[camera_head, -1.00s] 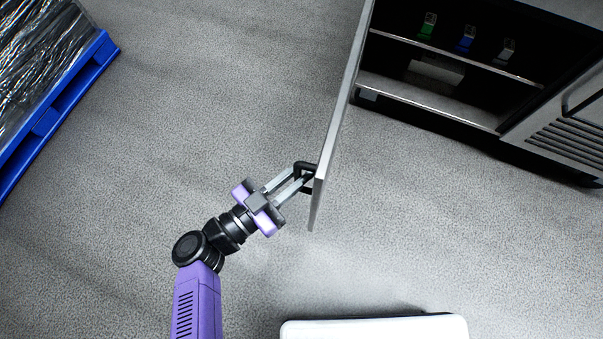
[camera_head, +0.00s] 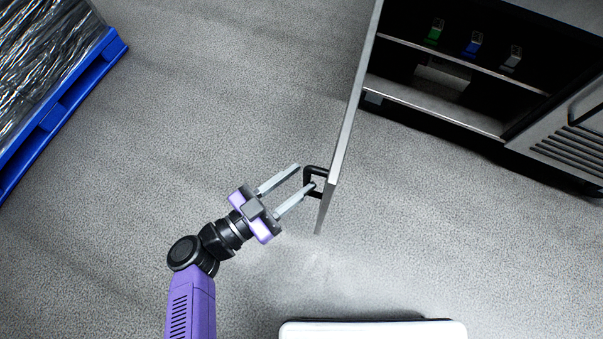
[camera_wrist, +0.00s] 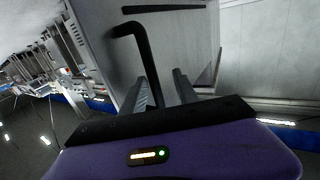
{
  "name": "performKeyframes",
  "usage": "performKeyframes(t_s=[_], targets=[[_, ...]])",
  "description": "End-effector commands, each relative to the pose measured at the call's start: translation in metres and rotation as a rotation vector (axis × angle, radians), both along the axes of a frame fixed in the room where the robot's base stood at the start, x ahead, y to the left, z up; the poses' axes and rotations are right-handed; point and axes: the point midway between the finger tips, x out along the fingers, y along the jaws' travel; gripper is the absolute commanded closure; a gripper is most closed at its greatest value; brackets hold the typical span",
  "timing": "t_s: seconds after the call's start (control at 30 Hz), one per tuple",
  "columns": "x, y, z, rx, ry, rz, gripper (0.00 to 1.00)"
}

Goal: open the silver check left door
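The silver door (camera_head: 349,120) stands swung wide open from its cabinet, seen nearly edge-on in the head view. Its black handle (camera_head: 313,180) is on the door's face near the free end. My gripper (camera_head: 305,177) is open, with its two fingers spread apart beside the handle. One fingertip appears close to or overlapping the handle; I cannot tell whether it touches. In the wrist view the door face (camera_wrist: 185,50) fills the middle, with the black bent handle (camera_wrist: 135,40) ahead of the fingers.
The open cabinet shows a shelf (camera_head: 455,62) with green, blue and grey small items. A vented panel (camera_head: 572,145) is at right. A blue pallet (camera_head: 62,103) with wrapped goods stands at upper left. A white surface (camera_head: 372,331) is at the bottom. Floor between is clear.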

Motion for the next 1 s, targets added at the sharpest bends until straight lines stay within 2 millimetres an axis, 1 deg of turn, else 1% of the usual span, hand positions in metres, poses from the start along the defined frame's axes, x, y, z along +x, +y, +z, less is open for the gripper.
performKeyframes(t_s=[0.03,0.2,0.4,0.53,1.0], targets=[[-0.006,0.007,0.001,0.002,0.003,0.003,0.64],[-0.024,0.029,0.001,0.002,0.003,0.002,0.64],[-0.037,0.044,0.000,0.002,0.001,0.000,0.64],[-0.040,0.047,0.000,0.001,0.001,0.000,0.64],[-0.040,0.047,0.000,0.000,0.000,0.000,0.64]])
